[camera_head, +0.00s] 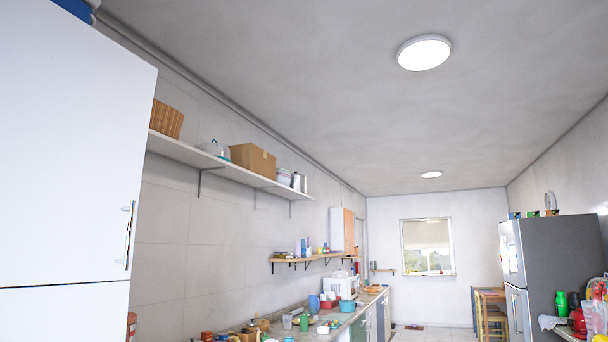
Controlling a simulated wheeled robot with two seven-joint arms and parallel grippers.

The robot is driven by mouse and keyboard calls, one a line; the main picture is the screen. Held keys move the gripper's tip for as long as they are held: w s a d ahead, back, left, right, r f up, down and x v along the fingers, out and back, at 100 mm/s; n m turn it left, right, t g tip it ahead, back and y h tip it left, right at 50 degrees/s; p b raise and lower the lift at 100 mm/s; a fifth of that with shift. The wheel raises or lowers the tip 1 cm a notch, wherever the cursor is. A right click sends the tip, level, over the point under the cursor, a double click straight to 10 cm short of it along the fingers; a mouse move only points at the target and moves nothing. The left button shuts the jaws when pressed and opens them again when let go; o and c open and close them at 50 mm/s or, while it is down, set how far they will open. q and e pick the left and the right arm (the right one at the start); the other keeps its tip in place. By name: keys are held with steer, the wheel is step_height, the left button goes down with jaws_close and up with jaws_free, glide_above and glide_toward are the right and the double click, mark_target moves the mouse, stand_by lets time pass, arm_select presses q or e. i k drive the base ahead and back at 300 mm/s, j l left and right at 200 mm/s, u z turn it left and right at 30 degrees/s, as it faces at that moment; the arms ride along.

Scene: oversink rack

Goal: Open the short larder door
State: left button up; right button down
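A tall white cabinet (65,150) fills the left edge of the view, close to me. A seam splits its front into an upper door and a lower door (65,312). The upper door has a vertical metal handle (128,235) near its right edge, and the front looks closed. The lower door is cut off by the bottom of the view, and no handle on it shows. I cannot tell which of these, if either, is the short larder door. Neither of my grippers is in view.
A long counter (345,315) crowded with kitchenware runs along the left wall. A shelf (225,165) with a cardboard box (253,160) hangs above. A grey fridge (550,270) stands at right. A strip of floor (430,334) shows between counter and fridge.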

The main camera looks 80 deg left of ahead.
mark_target(76, 104)
steer(key=u, duration=4.15)
steer(key=i+l+z, duration=0.15)
steer(key=l, duration=0.2)
